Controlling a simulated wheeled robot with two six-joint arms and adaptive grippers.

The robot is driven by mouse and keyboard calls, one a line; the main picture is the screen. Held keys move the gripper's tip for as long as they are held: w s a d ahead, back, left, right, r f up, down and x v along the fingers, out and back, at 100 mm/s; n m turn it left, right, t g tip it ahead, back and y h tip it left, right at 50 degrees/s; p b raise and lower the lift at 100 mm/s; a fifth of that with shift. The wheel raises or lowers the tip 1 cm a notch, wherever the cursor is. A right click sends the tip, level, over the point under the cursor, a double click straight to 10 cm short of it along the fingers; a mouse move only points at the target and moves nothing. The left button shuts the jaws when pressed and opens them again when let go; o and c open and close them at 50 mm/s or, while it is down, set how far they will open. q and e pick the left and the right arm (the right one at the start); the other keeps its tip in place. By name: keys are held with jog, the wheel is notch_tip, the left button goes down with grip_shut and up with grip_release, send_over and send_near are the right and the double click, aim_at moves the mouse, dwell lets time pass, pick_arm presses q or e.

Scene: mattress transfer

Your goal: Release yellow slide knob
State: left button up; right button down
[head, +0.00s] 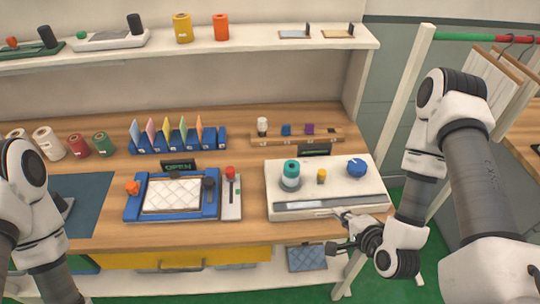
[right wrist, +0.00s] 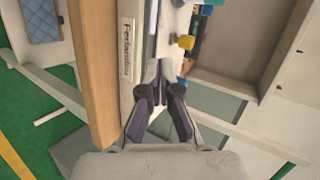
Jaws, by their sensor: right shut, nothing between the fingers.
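The yellow slide knob (head: 322,176) stands on top of the white machine (head: 375,198), between a teal-capped bottle and a blue round knob. It also shows in the right wrist view (right wrist: 186,42), beyond the fingertips. My right gripper (head: 342,217) is at the machine's front right edge, below and right of the knob and apart from it. In the right wrist view its fingers (right wrist: 164,72) are shut and empty, beside the machine's labelled front face. My left arm shows at the left edge, but its gripper cannot be made out.
A blue-framed tray (head: 130,208) with a quilted white pad lies left of the machine. A wooden rack (head: 330,137) stands behind the machine. A white post and clothes rail (head: 410,80) are near my right arm.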

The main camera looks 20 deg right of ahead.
notch_tip(320, 180, up, 3)
jog(key=d+m+p, duration=0.1)
jog(key=b, duration=1.3)
send_near(323, 178)
jog(key=f, duration=0.3)
jog(key=shift+s+a+h, duration=0.2)
jog(key=shift+s+h, duration=0.05)
jog(key=shift+h, duration=0.05)
jog(key=x, duration=0.2)
jog(key=shift+w+r+b, duration=0.1)
jog(key=shift+w+b, duration=0.3)
jog(key=w+p, duration=0.2)
jog(key=w, duration=0.1)
jog(key=shift+r, duration=0.35)
jog(key=shift+w, duration=0.4)
pick_arm(q)
notch_tip(323, 178, down, 9)
jog(key=shift+s, duration=0.15)
pick_arm(e)
jog(key=shift+f, duration=0.1)
jog(key=shift+d, duration=0.1)
